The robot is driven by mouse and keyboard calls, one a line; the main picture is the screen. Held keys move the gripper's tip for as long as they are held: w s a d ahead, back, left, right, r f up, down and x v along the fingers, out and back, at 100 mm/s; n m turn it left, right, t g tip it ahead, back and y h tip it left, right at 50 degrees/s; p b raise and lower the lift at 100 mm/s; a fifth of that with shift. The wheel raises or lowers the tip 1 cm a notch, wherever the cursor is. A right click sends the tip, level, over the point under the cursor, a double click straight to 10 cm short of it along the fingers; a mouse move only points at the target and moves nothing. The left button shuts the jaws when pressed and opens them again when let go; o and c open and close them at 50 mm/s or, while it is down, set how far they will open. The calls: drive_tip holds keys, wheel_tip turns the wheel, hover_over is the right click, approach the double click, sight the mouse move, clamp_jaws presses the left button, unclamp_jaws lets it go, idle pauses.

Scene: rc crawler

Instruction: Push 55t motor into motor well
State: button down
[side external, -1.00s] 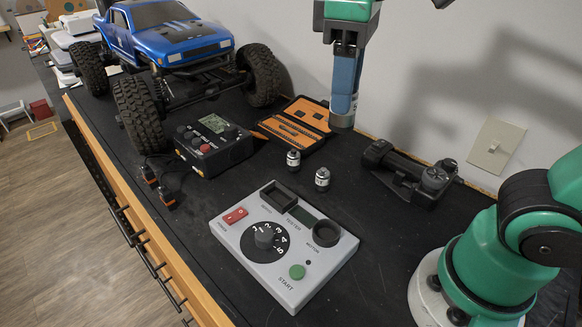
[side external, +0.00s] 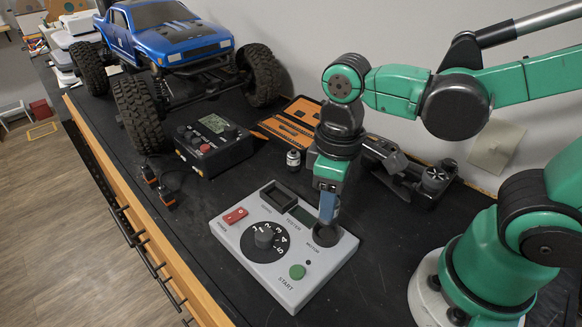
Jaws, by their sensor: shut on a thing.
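The motor well is the round black socket (side external: 325,238) at the right of the grey tester box (side external: 268,276). My gripper (side external: 327,222) points down with its blue fingers at this well. It is shut on the 55t motor, which is mostly hidden by the fingers and the well rim. I cannot tell how deep the motor sits. Another small motor (side external: 293,160) stands upright on the black mat behind the tester. The spot to its right, where a second one stood, is covered by my gripper.
A black device with a screen (side external: 212,146) and a blue crawler (side external: 170,38) stand at the back left. An orange tool case (side external: 288,128) lies behind my gripper, with a black tool (side external: 433,180) to the right. The tester's front left side is clear.

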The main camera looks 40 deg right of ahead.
drive_tip(key=shift+f, duration=1.8)
drive_tip(key=shift+f, duration=0.15)
drive_tip(key=c, duration=0.5)
unclamp_jaws()
wheel_tip(320, 180, up, 12)
drive_tip(key=shift+r, duration=0.1)
drive_tip(key=w+d+f+m+t, duration=0.4)
drive_tip(key=w+d+t, duration=0.1)
drive_tip(key=t, duration=0.2)
drive_tip(key=shift+w+d+f+m, duration=0.2)
drive_tip(key=shift+d+m, duration=0.1)
drive_tip(key=shift+d, duration=0.1)
